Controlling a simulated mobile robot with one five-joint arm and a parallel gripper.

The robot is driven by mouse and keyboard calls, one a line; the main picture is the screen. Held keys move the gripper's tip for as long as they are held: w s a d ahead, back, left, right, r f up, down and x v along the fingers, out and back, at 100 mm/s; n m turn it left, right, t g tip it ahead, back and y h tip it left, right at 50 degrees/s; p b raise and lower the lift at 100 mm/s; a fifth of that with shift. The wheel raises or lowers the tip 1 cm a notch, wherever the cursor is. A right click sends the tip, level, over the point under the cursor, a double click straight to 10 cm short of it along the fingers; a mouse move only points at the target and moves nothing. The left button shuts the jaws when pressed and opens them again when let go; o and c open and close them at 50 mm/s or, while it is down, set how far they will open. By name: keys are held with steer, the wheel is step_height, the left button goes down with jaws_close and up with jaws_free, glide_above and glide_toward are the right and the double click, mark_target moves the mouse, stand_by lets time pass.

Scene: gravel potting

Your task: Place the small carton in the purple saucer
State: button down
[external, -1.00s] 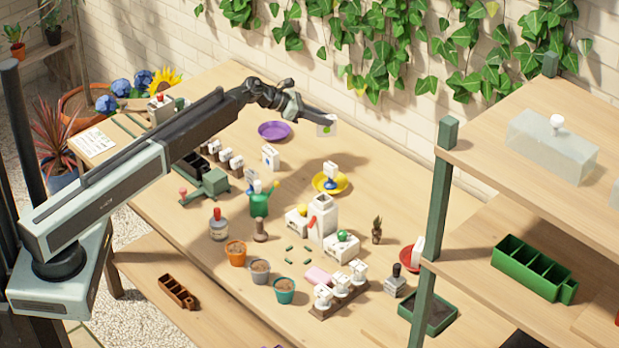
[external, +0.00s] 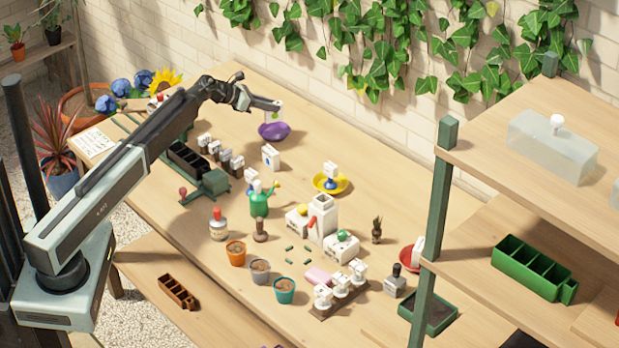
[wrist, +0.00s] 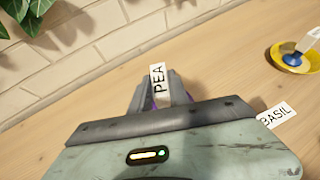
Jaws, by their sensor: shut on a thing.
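My gripper (external: 275,104) is shut on a small white carton (external: 275,117) with a green mark, above the back of the table. The purple saucer (external: 274,135) is directly below the carton in the external view; I cannot tell whether the carton touches it. In the wrist view my gripper (wrist: 160,88) has the carton (wrist: 158,78), labelled PEA, between its fingers. Only slivers of purple show there beside the fingers; the carton and gripper hide the rest of the saucer.
A white carton (external: 270,157) stands in front of the saucer. A yellow saucer (external: 343,186) holding a blue-and-white thing is to the right. A row of small cartons (external: 222,153) and a green watering can (external: 260,203) stand nearer. The table right of the purple saucer is clear.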

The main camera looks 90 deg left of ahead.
mark_target(265, 117)
step_height(265, 117, down, 6)
steer(key=b, duration=0.4)
steer(key=shift+r, duration=0.5)
steer(key=shift+f, duration=0.1)
steer(key=c, duration=1.7)
jaws_free()
steer(key=shift+f, duration=0.1)
steer(key=o, duration=0.4)
steer(key=shift+o, duration=0.2)
